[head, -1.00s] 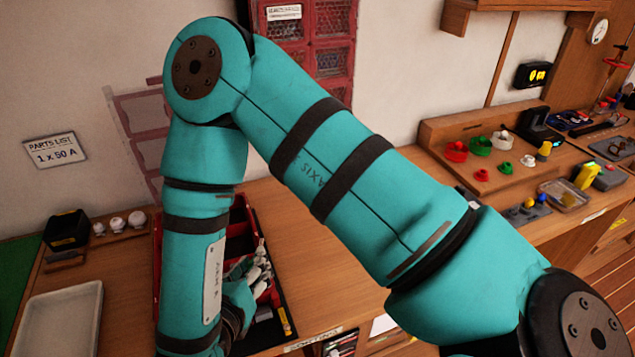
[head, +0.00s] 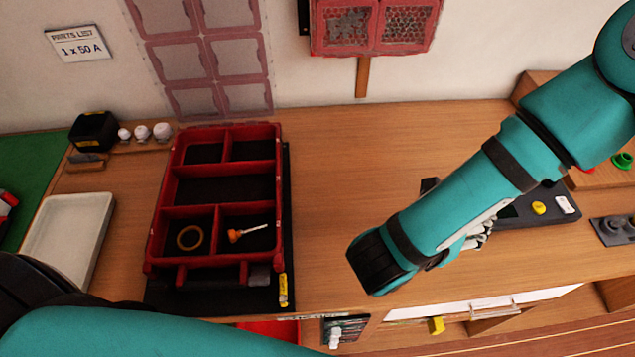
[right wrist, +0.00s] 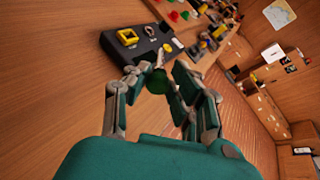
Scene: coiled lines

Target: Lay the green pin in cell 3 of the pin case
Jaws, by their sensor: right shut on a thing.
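The red case (head: 281,185), open with several black-lined cells, lies on the bench at left in the head view. A tan ring (head: 190,237) lies in its lower left cell. An orange-headed pin with a pale shank (head: 247,233) lies in the lower right cell. I cannot read cell numbers. My right gripper (head: 480,236) is to the right of the case, partly hidden by its arm. In the right wrist view it is shut on a green-headed pin (right wrist: 157,83). My left gripper is out of view.
A dark panel (head: 520,214) with a yellow button lies beyond my right gripper. A pale tray (head: 68,235) lies left of the case. A black box (head: 94,132) and white knobs (head: 142,132) stand behind. The bench between case and right arm is clear.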

